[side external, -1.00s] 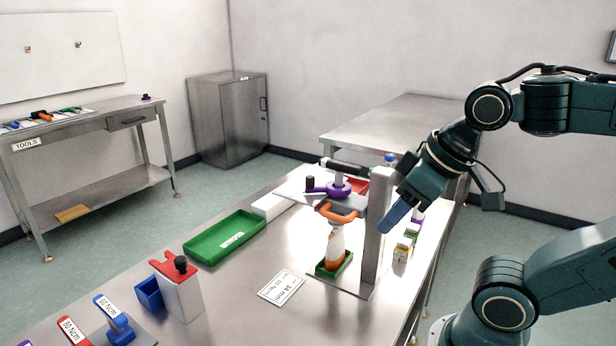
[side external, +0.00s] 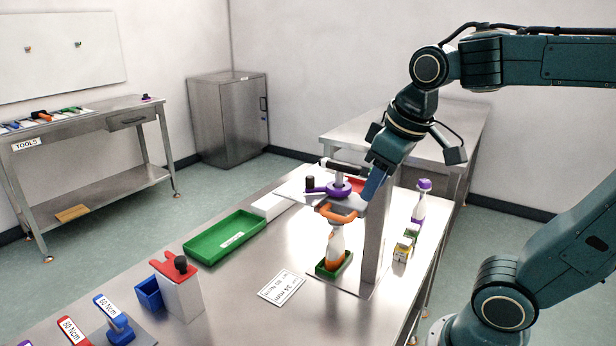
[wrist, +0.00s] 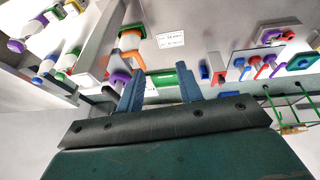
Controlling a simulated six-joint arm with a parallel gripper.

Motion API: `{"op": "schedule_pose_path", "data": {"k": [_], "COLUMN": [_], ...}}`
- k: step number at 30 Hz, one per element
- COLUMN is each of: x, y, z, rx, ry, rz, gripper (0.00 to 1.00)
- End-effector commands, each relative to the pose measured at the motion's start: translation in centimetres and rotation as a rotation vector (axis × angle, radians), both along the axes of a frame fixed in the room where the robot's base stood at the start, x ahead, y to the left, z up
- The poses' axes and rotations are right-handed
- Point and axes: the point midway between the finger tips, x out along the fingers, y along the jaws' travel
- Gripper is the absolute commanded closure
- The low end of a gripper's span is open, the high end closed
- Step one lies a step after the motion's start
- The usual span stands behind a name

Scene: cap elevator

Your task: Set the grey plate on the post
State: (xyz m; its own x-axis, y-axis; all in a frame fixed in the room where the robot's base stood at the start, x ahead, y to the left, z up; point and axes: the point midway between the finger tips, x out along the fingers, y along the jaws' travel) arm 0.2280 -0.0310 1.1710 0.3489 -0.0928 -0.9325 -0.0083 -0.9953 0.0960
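The post (side external: 371,250) is a tall steel upright on a base sheet in the side view; my gripper hides its top. The grey plate (side external: 352,203) lies level beside the upper post, with a purple clamp-like part (side external: 328,189) above it and an orange ring (side external: 338,214) below. I cannot tell whether the plate is fastened to the post. My gripper (side external: 371,190) points down at the plate's right end, by the post top. In the wrist view its two blue fingers (wrist: 159,98) stand apart with nothing seen between them. Contact with the plate cannot be made out.
A white and orange bottle (side external: 336,245) stands in a small green holder (side external: 334,267) under the ring. A green tray (side external: 225,238) lies left. A purple-capped bottle (side external: 420,205) and small boxes (side external: 403,247) stand right of the post. A label card (side external: 281,287) lies in front.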

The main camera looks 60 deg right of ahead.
Motion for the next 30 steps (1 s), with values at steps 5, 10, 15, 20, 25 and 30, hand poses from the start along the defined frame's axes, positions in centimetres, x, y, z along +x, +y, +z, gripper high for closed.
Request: {"op": "schedule_pose_path", "data": {"k": [5,10,15,20,25,30], "x": [3.1,6.0,8.9,11.1,12.4,12.7], "y": [-1.6,-3.0,-4.2,-5.1,-5.6,-5.7], "z": [0.8,1.1,0.9,0.4,0.0,-0.1], "rx": [-0.038,-0.063,-0.077,-0.081,-0.081,-0.08], "ry": [0.086,0.167,0.246,0.307,0.344,0.355], "rz": [-0.009,-0.015,-0.017,-0.019,-0.02,-0.019], "gripper": [0.64,0.64,0.64,0.64,0.64,0.64]}}
